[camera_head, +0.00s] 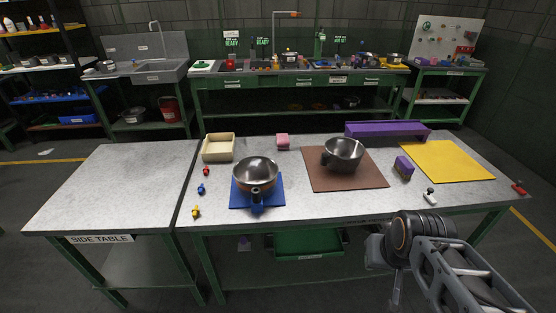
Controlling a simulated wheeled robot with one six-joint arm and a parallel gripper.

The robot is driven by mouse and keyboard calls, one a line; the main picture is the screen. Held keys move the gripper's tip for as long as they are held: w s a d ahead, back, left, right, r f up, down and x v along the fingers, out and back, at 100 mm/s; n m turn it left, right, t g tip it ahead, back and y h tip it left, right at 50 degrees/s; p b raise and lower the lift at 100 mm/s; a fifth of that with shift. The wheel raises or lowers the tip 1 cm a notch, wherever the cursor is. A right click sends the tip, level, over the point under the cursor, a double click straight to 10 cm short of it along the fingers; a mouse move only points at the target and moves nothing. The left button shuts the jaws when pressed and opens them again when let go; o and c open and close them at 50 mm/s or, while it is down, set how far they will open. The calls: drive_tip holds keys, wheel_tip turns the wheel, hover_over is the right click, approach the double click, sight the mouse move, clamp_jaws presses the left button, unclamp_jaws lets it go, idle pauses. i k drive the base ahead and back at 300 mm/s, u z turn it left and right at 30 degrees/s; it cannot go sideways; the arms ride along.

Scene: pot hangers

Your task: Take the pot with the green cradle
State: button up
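A steel pot (256,172) stands on a blue mat (275,200) at the middle left of the main table, with a dark part toward me that I cannot make out clearly. A second steel pot (343,152), with a dark grip on its left side, stands on a brown mat (370,180). I see no clear green cradle on the tabletop. A green tray (310,243) lies under the table. My gripper (394,290) is at the lower right, in front of the table and apart from both pots. Its fingers are too unclear to read.
A purple long block (387,130), a purple small block (403,167) and a yellow mat (450,160) are at right. A cream box (218,148) and a pink block (282,141) stand behind. Small coloured pieces line the left. The side table (115,185) is bare.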

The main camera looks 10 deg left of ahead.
sight(342, 155)
drive_tip(key=u, duration=0.55)
drive_tip(key=i, duration=1)
